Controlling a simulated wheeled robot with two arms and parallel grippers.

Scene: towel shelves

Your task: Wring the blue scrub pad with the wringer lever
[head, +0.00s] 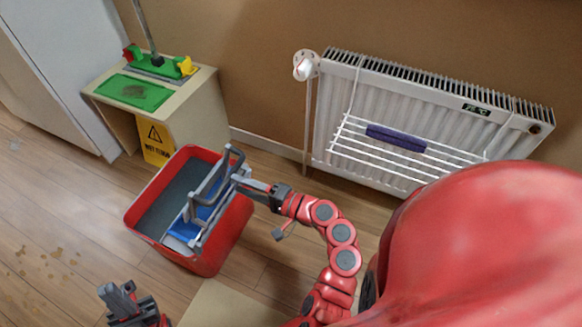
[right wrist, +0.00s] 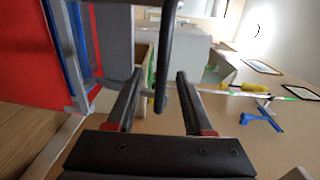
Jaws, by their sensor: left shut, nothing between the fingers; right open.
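The red bucket (head: 222,246) stands on the floor with a grey wringer in it. The blue scrub pad (head: 205,213) shows inside the wringer, partly hidden by its grey frame; a blue strip also shows in the right wrist view (right wrist: 78,55). The grey wringer lever (head: 208,178) rises over the bucket. My right gripper (head: 243,181) is open beside the lever at the bucket's right rim. In the right wrist view, a dark bar (right wrist: 166,55) of the lever hangs between my open fingers (right wrist: 158,103). My left gripper (head: 118,294) is shut and empty, low at the left.
A yellow wet-floor sign (head: 155,143) and a beige stand (head: 205,105) with a green mat (head: 134,92) and mop are behind the bucket. A white radiator (head: 400,125) with a rack and purple towel (head: 396,137) lines the wall. Floor at left is clear, with brown stains.

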